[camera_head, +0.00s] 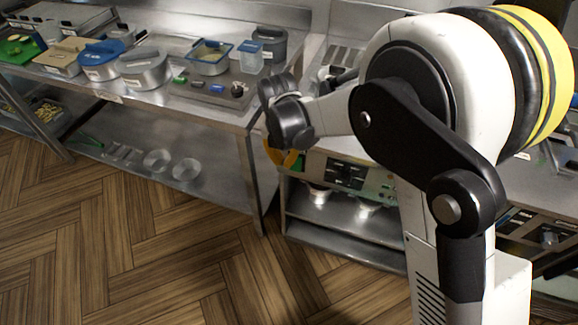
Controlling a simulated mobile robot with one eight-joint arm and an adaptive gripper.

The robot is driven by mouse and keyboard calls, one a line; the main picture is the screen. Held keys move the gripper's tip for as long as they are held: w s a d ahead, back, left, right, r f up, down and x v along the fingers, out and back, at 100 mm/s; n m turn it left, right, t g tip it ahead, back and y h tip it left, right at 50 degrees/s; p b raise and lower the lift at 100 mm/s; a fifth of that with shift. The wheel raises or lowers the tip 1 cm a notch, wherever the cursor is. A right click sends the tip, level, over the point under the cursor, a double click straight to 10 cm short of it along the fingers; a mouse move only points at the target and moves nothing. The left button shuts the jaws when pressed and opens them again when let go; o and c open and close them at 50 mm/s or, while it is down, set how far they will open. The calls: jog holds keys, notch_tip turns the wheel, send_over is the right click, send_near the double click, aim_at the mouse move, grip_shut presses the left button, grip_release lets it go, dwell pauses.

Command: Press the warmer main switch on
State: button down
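The warmer appears to be the metal unit at centre right, with a control panel (343,174) along its front and an open bay (335,219) below. Dark controls and small markings sit on the panel. They are too small to tell which is the main switch. A small green patch (298,162) shows at the panel's left end, beside my fingers. My gripper (284,160) has orange fingers and hangs in front of that left end. I cannot tell whether it touches the panel or whether its fingers are apart. My arm hides the warmer's right side.
A steel table (235,118) on the left holds several labelled pans and tubs, including a blue-lidded one (100,60) and a clear container (251,57). Its lower shelf (130,170) holds round metal pieces. The table's leg (250,180) stands left of the warmer. The wooden floor (130,250) in front is clear.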

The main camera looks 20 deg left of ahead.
aim_at(296, 164)
jog(key=w+f+b, duration=0.5)
jog(key=f, duration=0.5)
jog(key=shift+d+f+b, duration=0.15)
jog(key=shift+f+b, duration=0.15)
jog(key=shift+b, duration=0.05)
